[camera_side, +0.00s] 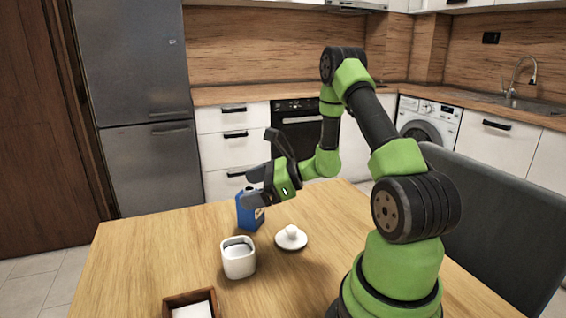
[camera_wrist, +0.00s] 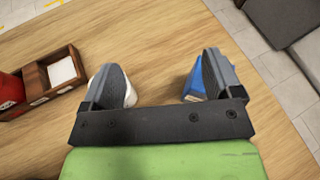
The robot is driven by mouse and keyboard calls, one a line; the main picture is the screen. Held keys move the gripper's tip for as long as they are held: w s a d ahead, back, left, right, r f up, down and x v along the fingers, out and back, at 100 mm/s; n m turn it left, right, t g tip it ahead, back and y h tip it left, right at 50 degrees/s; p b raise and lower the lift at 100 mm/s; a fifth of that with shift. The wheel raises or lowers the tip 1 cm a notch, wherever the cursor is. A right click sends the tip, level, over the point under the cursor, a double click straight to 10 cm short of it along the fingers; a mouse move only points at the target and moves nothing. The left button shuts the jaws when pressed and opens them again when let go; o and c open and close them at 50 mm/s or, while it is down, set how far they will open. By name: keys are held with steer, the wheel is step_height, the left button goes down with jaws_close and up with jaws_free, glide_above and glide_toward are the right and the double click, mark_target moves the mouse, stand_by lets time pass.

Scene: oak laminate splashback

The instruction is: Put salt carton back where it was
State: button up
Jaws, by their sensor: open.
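The salt carton, taken to be the blue carton (camera_side: 247,213), stands on the table at the back, just beneath my gripper (camera_side: 251,186) in the side view. In the wrist view the blue carton (camera_wrist: 193,86) shows partly behind the right finger. My gripper (camera_wrist: 160,74) is open, with bare table between its fingers. I cannot tell whether a finger touches the carton.
A white jar (camera_side: 238,261) stands in front of the carton, with its white lid (camera_side: 291,239) on the table to the right. A wooden box (camera_side: 172,304) is at the front; in the wrist view it holds a white item (camera_wrist: 62,72) and a red item (camera_wrist: 10,90). The table's left side is clear.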

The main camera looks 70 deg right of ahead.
steer(key=s+a+r+n+g+y, duration=0.2)
steer(key=a+r+n+g, duration=0.2)
steer(key=a+r+n, duration=0.3)
steer(key=s+a+r+n+g+y, duration=0.25)
steer(key=a+r+n, duration=0.25)
steer(key=a+n, duration=0.3)
steer(key=s+a+r+n+h, duration=0.2)
steer(key=s+r+n+h, duration=0.1)
steer(key=s+n, duration=0.2)
steer(key=s+a+r+n+h, duration=0.1)
steer(key=s+r+n+h, duration=0.2)
steer(key=s+n, duration=0.3)
steer(key=shift+s+a+t+h, duration=0.3)
steer(key=shift+a+t+h, duration=0.05)
steer(key=shift+a+h, duration=0.1)
